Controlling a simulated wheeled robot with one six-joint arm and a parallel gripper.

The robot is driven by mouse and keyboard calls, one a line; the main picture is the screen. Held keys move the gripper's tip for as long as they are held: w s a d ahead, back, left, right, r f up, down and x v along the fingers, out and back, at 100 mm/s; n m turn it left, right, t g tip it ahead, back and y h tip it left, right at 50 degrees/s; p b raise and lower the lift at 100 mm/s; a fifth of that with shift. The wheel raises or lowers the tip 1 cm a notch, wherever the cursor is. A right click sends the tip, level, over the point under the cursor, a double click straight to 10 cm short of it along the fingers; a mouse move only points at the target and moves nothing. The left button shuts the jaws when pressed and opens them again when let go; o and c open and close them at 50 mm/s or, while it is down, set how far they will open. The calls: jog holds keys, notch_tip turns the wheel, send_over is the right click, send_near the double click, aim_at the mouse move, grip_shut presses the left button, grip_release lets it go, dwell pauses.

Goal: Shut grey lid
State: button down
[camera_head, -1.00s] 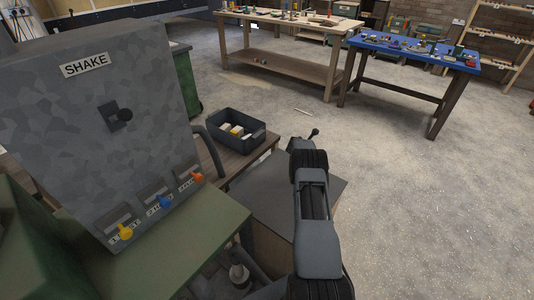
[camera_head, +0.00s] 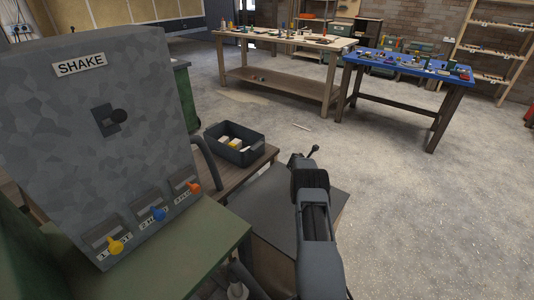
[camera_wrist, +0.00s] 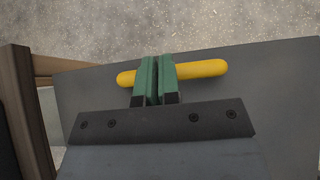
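The grey lid (camera_wrist: 265,85) is a flat dark grey panel with a yellow bar handle (camera_wrist: 203,69), seen in the wrist view. In the head view, a flat grey panel (camera_head: 262,200) beside my arm looks like the same lid, lying over a wooden box; no handle shows there. My gripper (camera_wrist: 157,60) has two green fingers close together across the middle of the handle, with only a thin dark gap and nothing visible between them. The handle shows on both sides of the fingers. I cannot tell whether they touch it. In the head view my arm hides the gripper.
A grey machine marked SHAKE (camera_head: 90,130) with coloured knobs stands at left on a green top (camera_head: 190,240). A dark bin (camera_head: 245,155) sits on a wooden bench behind the panel. A wooden table (camera_head: 280,85) and a blue table (camera_head: 410,62) stand farther back. The floor at right is clear.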

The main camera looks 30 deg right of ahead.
notch_tip(320, 180, up, 14)
jog(key=s+a+p, duration=0.1)
jog(key=a+p, duration=0.1)
jog(key=p, duration=0.1)
jog(key=shift+a+f, duration=0.15)
jog(key=shift+a, duration=0.1)
jog(key=shift+s, duration=0.1)
jog(key=s+a+f+m+g+y+p, duration=0.1)
jog(key=s+a+f+m+g+y, duration=0.2)
jog(key=s+a+m, duration=0.8)
jog(key=s+a+r+m+t+y+p, duration=0.1)
jog(key=s+a+r+m+y+p, duration=0.1)
jog(key=s+a+r+m, duration=0.4)
jog(key=s+a+r+m+t+y+p, duration=0.1)
jog(key=s+a+r+m+y+p, duration=0.2)
jog(key=s+a+r, duration=1.3)
jog(key=a+r+m+p, duration=0.2)
jog(key=a+r+m, duration=0.1)
jog(key=a+r, duration=0.1)
jog(key=shift+s+r, duration=0.15)
jog(key=shift+s, duration=0.15)
